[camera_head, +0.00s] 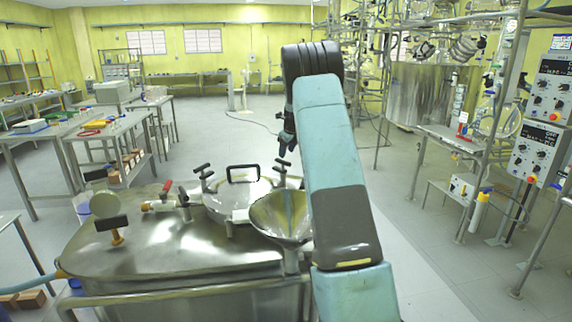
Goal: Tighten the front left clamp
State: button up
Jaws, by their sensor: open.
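A steel vessel (170,252) fills the lower left, with a round lid (230,208) on top. Clamps with black T-handles stand around the lid. The one at its front left (184,199) sits near a red-handled valve (167,187). Others are at the back left (203,172) and back right (282,165). My gripper (287,143) is small and dark, hanging from the end of my blue-and-grey arm. It is open, above and behind the lid's right side, apart from the clamps.
A metal funnel (281,217) rises at the lid's front right, and a black handle (243,173) stands on the lid. Steel tables (55,130) are at left, glass reactors at right.

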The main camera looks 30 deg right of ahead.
aim_at(284, 163)
jog(key=x, duration=0.8)
jog(key=shift+f, duration=0.2)
